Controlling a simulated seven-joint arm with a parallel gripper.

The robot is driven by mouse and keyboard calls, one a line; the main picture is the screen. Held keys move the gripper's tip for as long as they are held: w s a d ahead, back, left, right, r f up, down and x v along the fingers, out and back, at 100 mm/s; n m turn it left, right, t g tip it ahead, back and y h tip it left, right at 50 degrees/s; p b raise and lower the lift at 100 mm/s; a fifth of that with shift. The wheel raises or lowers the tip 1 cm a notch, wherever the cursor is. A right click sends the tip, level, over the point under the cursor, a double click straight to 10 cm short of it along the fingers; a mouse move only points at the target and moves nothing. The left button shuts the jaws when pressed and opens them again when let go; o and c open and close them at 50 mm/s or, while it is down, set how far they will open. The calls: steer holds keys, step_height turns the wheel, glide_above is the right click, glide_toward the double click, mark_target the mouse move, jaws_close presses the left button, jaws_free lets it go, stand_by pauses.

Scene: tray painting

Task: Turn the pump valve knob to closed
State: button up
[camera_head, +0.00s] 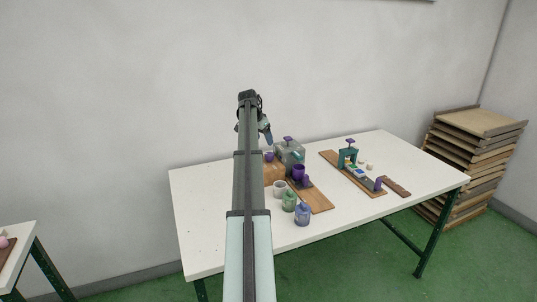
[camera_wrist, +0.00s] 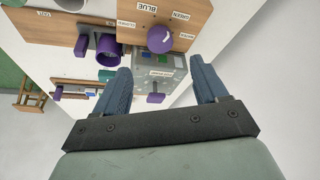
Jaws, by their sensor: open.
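A grey box (camera_wrist: 172,62) stands on the table and lies between my fingers in the wrist view; it also shows in the head view (camera_head: 291,154), partly behind my arm. A purple T-shaped knob (camera_wrist: 155,98) sticks up from it, near a small label too small to read. The T-shaped knob also shows in the head view (camera_head: 288,139). A round purple knob (camera_wrist: 160,38) sits on a wooden board (camera_wrist: 187,18) with "BLUE" and "GREEN" labels, upside down. My gripper (camera_wrist: 160,68) is open and empty, above the box, touching nothing visible. It also shows in the head view (camera_head: 267,133).
A purple cup (camera_head: 299,172), a white cup (camera_head: 279,187), a green jar (camera_head: 289,201) and a blue jar (camera_head: 302,214) stand near the box. A teal press (camera_head: 347,157) stands on a board to the right. The table's (camera_head: 215,200) left side is clear.

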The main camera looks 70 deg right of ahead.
mark_target(269, 154)
steer(key=x, duration=1)
steer(key=shift+c, duration=0.2)
steer(key=c, duration=1)
